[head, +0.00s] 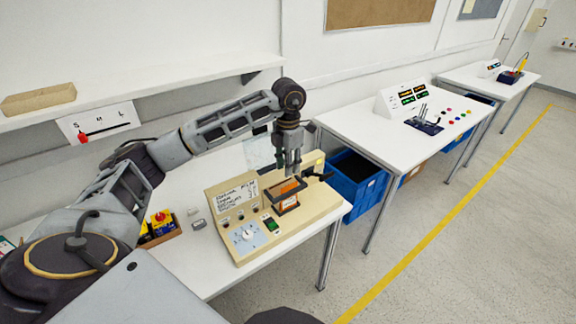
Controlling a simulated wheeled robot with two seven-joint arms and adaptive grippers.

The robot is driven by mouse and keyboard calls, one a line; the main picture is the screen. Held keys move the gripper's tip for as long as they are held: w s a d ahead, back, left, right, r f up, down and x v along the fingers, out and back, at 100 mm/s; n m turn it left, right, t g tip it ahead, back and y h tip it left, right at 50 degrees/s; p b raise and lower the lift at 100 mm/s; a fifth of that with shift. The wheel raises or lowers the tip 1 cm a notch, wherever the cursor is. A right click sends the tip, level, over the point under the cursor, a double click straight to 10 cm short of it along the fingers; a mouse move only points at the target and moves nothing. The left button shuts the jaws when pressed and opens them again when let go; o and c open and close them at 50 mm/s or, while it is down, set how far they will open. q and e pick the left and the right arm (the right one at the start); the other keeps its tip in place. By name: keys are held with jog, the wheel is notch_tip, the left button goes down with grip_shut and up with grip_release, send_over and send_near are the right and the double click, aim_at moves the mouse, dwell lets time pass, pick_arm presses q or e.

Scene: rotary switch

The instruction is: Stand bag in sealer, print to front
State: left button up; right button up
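The sealer (240,205), a beige machine with a labelled panel, knobs and a dial, stands on the near white table. An orange bag (284,187) sits at the sealer's dark-framed slot, looking roughly upright; its print cannot be read from here. My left gripper (288,172) points down right above the bag, its fingertips at or just over the bag's top edge. A gap shows between the fingers, and I cannot make out contact with the bag. My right gripper is not in view.
A small box of yellow and red items (160,226) stands left of the sealer. A clear panel (258,152) is behind it. A blue crate (355,180) is on the floor between tables. A shelf (150,78) runs along the wall above my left arm.

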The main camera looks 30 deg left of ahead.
pick_arm(q)
jog(key=shift+r+p, duration=0.75)
jog(key=shift+r, duration=0.6)
